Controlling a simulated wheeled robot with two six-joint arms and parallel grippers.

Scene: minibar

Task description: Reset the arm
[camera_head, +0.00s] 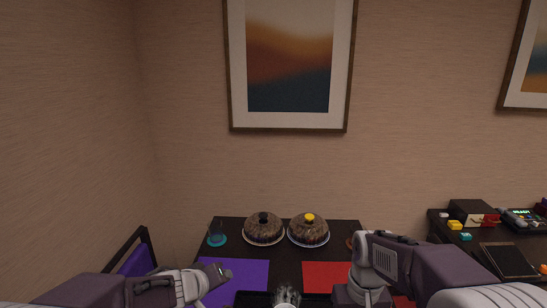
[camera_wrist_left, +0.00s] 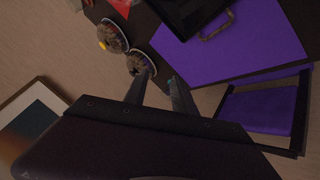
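My left arm comes in low from the left in the head view. Its gripper (camera_head: 222,271) is above the purple placemat (camera_head: 243,277), pointing right. In the left wrist view its two fingers (camera_wrist_left: 158,92) stand apart with nothing held between them. My right arm comes in from the right, its wrist bent downward over the red placemat (camera_head: 326,271). The right gripper's fingertips are hidden, so its opening cannot be told.
A purple chair (camera_head: 137,262) stands left. A dark counter (camera_head: 480,242) with a card terminal (camera_head: 523,219) stands right.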

